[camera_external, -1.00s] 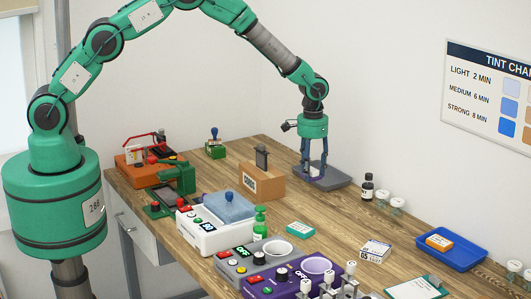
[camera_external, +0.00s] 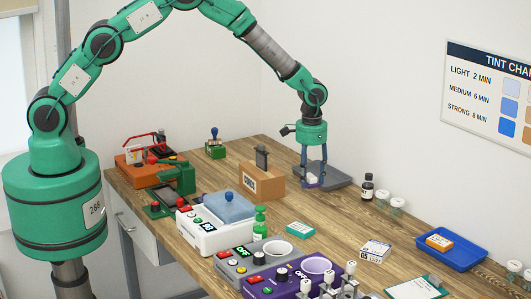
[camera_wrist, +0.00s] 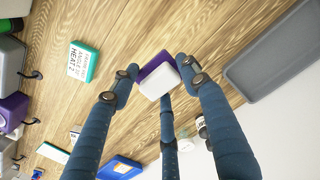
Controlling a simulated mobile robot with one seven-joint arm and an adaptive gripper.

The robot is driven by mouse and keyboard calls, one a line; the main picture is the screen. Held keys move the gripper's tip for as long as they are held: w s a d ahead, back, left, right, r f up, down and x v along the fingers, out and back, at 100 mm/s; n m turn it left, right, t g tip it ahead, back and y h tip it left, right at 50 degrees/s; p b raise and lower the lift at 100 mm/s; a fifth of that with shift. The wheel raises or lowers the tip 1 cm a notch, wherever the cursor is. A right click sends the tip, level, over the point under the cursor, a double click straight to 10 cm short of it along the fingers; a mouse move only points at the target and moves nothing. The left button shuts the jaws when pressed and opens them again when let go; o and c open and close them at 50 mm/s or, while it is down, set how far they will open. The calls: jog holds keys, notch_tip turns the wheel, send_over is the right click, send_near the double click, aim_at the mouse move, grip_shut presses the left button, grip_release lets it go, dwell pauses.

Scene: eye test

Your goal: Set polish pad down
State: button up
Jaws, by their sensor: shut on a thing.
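The polish pad (camera_external: 313,181), white with a purple layer, is between the fingers of my gripper (camera_external: 313,174) in the external view. In the wrist view the pad (camera_wrist: 157,81) sits between the fingertips of my gripper (camera_wrist: 158,73), which is shut on it. The pad is over bare wooden table (camera_wrist: 190,25), beside a grey tray (camera_wrist: 275,62). In the external view the grey tray (camera_external: 336,176) lies just behind and right of the pad. Whether the pad touches the table I cannot tell.
A brown cords box (camera_external: 262,184) stands close left of my gripper. A dark bottle (camera_external: 367,188) and jars stand to the right. A teal box (camera_external: 300,229) lies nearer the camera, with bare wood between. A blue tray (camera_external: 452,257) is farther right.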

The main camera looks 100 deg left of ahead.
jog(key=d+f+m, duration=0.1)
jog(key=d+m, duration=0.1)
jog(key=d, duration=0.2)
jog(key=s+d+f+m+b, duration=0.1)
jog(key=d+m, duration=0.2)
jog(key=d, duration=0.1)
jog(key=d+f+m+b, duration=0.1)
jog(key=d+m, duration=0.1)
jog(key=d, duration=0.2)
jog(key=shift+s+f+m, duration=0.2)
jog(key=shift+f+m, duration=0.1)
jog(key=shift+f, duration=0.1)
send_over(348, 223)
jog(key=shift+d+f+p, duration=0.15)
jog(key=shift+f+p, duration=0.25)
jog(key=shift+f, duration=0.3)
jog(key=shift+f, duration=0.1)
jog(key=shift+f, duration=1.7)
jog(key=shift+f, duration=0.15)
jog(key=o, duration=0.9)
jog(key=shift+o, duration=0.2)
